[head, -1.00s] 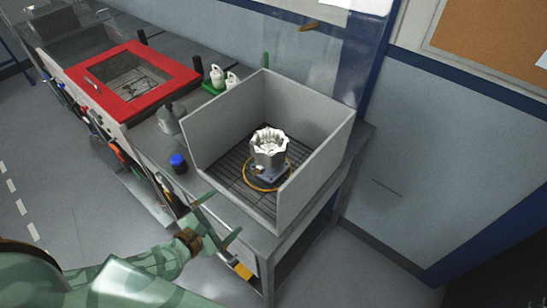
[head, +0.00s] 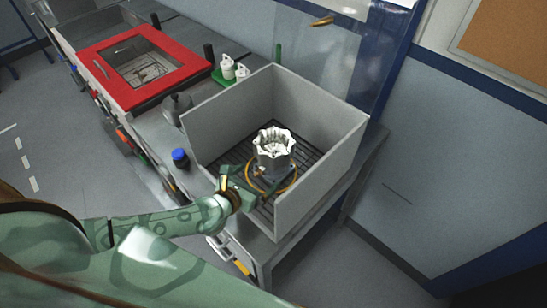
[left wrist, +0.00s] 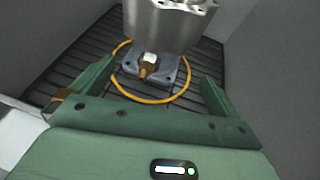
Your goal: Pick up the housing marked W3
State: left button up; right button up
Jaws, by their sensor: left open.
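A silvery machined housing (head: 273,147) with a scalloped top rim stands upright on a blue-grey base inside a grey open-fronted box. No W3 mark can be read on it. In the left wrist view the housing (left wrist: 168,22) is cut off at the top, above the base (left wrist: 150,72) with a brass fitting. My left gripper (head: 250,182) is open at the front of the box, just short of the housing. In the left wrist view its two fingers (left wrist: 155,88) are spread, with the base between and beyond them. My right gripper is not in view.
The grey box (head: 318,180) has walls on its sides and back and a slatted floor. An orange hose ring (left wrist: 187,90) lies around the base. A blue-capped jar (head: 180,158), a grey bottle (head: 177,107) and a red-framed basin (head: 128,62) are to the left.

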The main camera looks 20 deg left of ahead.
aim_at(268, 165)
pick_arm(q)
jog(key=x, duration=0.2)
jog(key=shift+w+f, duration=0.15)
jog(key=shift+w, duration=0.2)
jog(key=b+x, duration=0.1)
jog(key=x, duration=0.4)
jog(key=shift+w+a, duration=0.15)
jog(key=shift+w, duration=0.2)
jog(key=shift+s+r, duration=0.1)
jog(key=shift+r, duration=0.15)
jog(key=c, duration=1.5)
jog(key=shift+r, duration=0.1)
jog(key=shift+c, duration=1.3)
